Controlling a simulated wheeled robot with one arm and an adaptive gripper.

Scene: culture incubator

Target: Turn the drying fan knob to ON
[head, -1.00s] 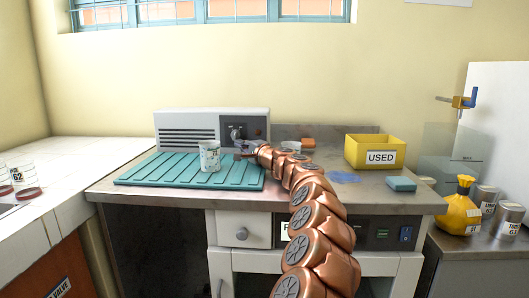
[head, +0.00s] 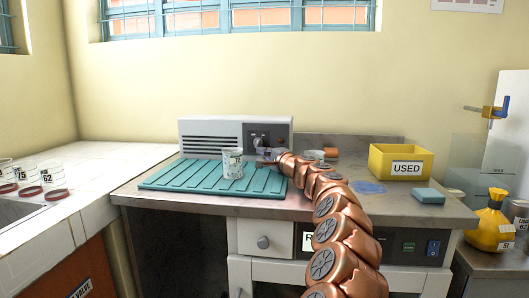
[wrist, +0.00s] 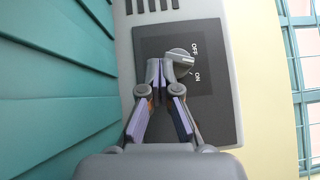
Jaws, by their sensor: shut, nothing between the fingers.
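The drying fan is a white box (head: 210,131) with side slots, standing behind the teal ribbed mat. Its dark control panel (wrist: 205,105) fills the middle of the wrist view. The grey round knob (wrist: 181,57) sits on this panel, with the labels OFF and ON beside it. The knob's grip ridge lies between the labels' directions; its exact setting is hard to tell. My gripper (wrist: 160,76) is shut and empty, its fingertips just beside the knob, on its lower left in the wrist view. Whether they touch it I cannot tell. In the head view my gripper (head: 266,155) is in front of the panel.
A white patterned cup (head: 232,163) stands on the teal mat (head: 180,178), left of my gripper. A yellow USED bin (head: 400,162), a blue sponge-like block (head: 428,196) and a blue patch (head: 369,188) lie to the right. The grey worktop has free room between them.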

